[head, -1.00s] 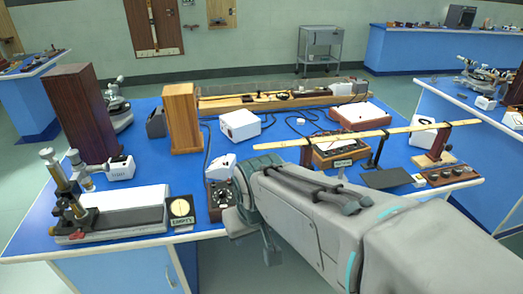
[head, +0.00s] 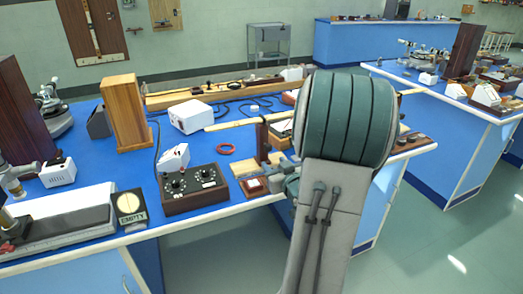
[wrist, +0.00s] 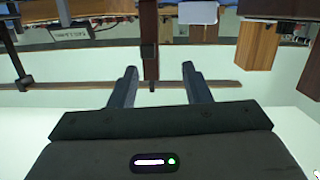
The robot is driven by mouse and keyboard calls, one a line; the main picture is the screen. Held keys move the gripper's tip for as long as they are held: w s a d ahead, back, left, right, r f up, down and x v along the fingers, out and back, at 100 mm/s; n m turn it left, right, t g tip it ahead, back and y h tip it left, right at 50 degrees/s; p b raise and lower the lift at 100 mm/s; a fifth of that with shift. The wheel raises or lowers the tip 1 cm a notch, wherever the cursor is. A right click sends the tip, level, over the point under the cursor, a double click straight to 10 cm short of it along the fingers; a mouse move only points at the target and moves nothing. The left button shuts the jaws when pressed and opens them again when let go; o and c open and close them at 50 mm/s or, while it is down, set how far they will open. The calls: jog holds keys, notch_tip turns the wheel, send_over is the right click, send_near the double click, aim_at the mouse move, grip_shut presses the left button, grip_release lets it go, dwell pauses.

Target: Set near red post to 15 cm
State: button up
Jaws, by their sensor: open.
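A long, thin wooden rule (head: 230,124) runs above the near bench, partly hidden behind my arm in the head view. A dark reddish-brown post (head: 262,138) stands at the rule near its left part. In the wrist view, which looks upside down, the post (wrist: 150,45) lies between the lines of my two fingers, and the rule (wrist: 75,86) crosses behind them. My gripper (wrist: 159,69) is open and empty, its fingers apart. It is hidden behind my arm in the head view. I cannot tell the gap to the post or read any scale mark.
A control box with dials (head: 192,188), a red ring (head: 225,149) and an EMPTY sign (head: 131,207) lie left of the post. A wooden block (head: 126,110) and a white box (head: 191,116) stand farther back. Another dark post (wrist: 22,65) shows in the wrist view.

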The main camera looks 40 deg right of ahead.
aim_at(269, 149)
jog(key=w+d, duration=0.1)
jog(key=w, duration=0.2)
jog(key=w+d+t, duration=0.1)
jog(key=w+d, duration=0.1)
jog(key=w, duration=0.2)
jog(key=w+d+t, duration=0.1)
jog(key=w+d, duration=0.1)
jog(key=w, duration=0.2)
jog(key=shift+w+f, duration=0.25)
jog(key=shift+f, duration=0.05)
grip_shut()
